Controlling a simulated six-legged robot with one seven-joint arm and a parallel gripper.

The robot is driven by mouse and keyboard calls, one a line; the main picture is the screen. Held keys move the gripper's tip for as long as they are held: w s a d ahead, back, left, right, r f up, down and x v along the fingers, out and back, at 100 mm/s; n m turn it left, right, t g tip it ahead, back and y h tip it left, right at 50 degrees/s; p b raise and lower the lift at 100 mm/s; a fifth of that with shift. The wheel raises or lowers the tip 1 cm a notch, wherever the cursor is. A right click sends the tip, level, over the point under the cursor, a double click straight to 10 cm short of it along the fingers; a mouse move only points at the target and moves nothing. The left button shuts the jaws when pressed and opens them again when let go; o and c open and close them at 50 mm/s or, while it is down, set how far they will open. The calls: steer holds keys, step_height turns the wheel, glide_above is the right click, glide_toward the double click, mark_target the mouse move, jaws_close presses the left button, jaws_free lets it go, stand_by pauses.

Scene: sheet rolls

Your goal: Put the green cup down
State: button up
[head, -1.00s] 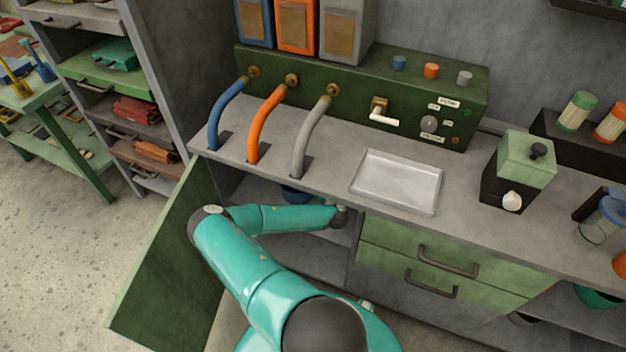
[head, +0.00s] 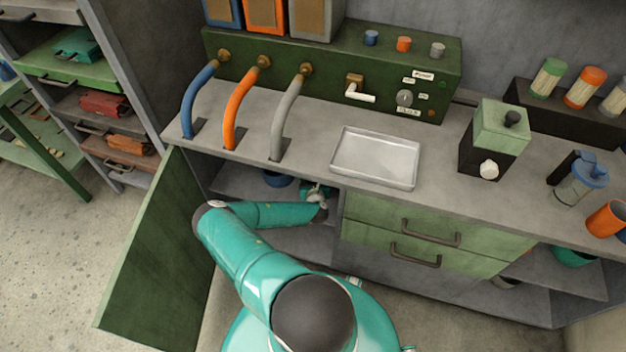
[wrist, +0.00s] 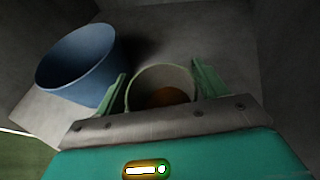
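The green cup (wrist: 160,80) is seen from above in the wrist view, with a thin green rim, a pale inside and something brown at its bottom. My gripper (wrist: 159,66) has one green finger on each side of it, close against its wall. The cup's base is hidden, so I cannot tell whether it touches the shelf. In the head view my gripper (head: 316,190) is inside the open cabinet under the counter, and the cup cannot be made out there.
The open cabinet door (head: 158,250) is left of my arm. Drawers (head: 425,235) are to the right. A metal tray (head: 376,157) lies on the counter above.

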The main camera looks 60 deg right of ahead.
steer(key=shift+o, duration=0.6)
steer(key=v, duration=1.2)
steer(key=shift+r, duration=0.1)
